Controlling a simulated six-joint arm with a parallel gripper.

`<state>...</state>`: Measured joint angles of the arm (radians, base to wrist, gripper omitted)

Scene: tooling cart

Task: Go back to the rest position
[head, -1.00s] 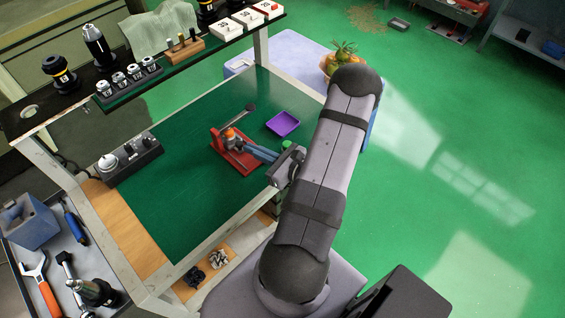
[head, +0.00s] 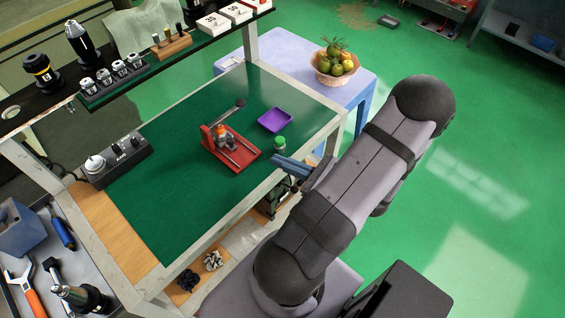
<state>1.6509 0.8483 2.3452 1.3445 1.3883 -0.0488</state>
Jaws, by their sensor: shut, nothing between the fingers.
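My gripper (head: 277,165) shows as blue fingers at the front right edge of the green-topped cart (head: 170,165). Its fingers are shut and empty. It is apart from the red fixture (head: 238,156), which stands to its left on the green mat with an orange and grey part (head: 221,136) in it. My arm reaches up to the right and bends back towards the cart. Part of my gripper's body is hidden by the arm.
A purple tray (head: 275,120) and a green-capped jar (head: 280,143) sit near the gripper. A fruit basket (head: 326,70) stands on a blue table (head: 364,84) behind. A black device with knobs (head: 121,160) is at the mat's left. The green floor at right is clear.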

